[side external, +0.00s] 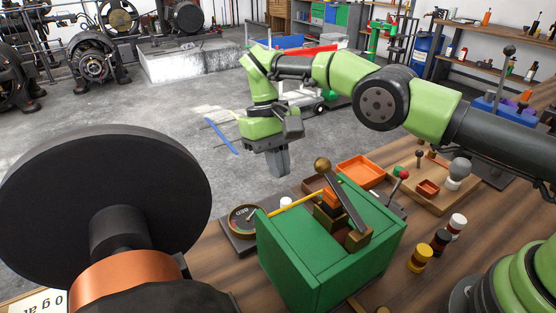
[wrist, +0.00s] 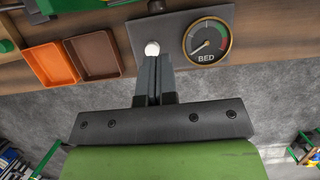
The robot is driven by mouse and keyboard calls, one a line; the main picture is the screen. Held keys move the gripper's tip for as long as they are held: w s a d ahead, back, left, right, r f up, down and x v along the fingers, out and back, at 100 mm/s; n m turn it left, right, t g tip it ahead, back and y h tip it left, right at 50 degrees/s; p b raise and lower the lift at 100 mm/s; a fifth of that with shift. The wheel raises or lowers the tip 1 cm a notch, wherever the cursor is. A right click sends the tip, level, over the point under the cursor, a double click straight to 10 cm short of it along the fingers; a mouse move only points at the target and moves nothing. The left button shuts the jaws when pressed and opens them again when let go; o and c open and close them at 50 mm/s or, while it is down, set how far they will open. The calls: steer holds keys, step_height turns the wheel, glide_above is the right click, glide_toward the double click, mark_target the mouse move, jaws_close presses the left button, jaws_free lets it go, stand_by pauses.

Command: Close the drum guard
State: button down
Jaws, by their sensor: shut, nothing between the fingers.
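I cannot tell for certain which part is the drum guard. A green box (side external: 300,262) stands on the bench in the side view, with a dark lever (side external: 345,200) tipped by a brass ball leaning across its top. A large black disc (side external: 95,190) with a copper collar (side external: 128,280) fills the left foreground. My gripper (side external: 279,172) is shut and empty, pointing down behind the green box. In the wrist view my gripper (wrist: 154,62) has its fingertips beside a white knob (wrist: 152,48) in the picture; whether they touch is unclear.
A round gauge marked BED (wrist: 207,39) sits on a dark plate (wrist: 140,28) beside the knob. An orange tray (wrist: 50,65) and a brown tray (wrist: 92,55) lie nearby. Several small jars (side external: 440,240) stand right of the green box. Open floor lies beyond the bench.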

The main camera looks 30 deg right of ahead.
mark_target(295, 204)
steer(key=shift+r, duration=0.1)
steer(key=c, duration=1.5)
jaws_free()
steer(key=shift+r, duration=0.1)
steer(key=shift+c, duration=0.2)
steer(key=o, duration=0.4)
steer(key=shift+m, duration=0.5)
steer(key=shift+o, duration=0.8)
steer(key=shift+d+r+m, duration=0.15)
steer(key=shift+m, duration=0.65)
steer(key=s+f+m+y, duration=0.1)
steer(key=f+m, duration=0.1)
steer(key=m, duration=0.8)
steer(key=s+f+m+y, duration=0.1)
steer(key=s+f+m, duration=0.1)
steer(key=m, duration=0.9)
steer(key=s+f+m+y, duration=0.1)
steer(key=s+f+m, duration=0.1)
steer(key=m, duration=0.9)
steer(key=shift+f+g, duration=0.3)
steer(key=shift+g, duration=0.1)
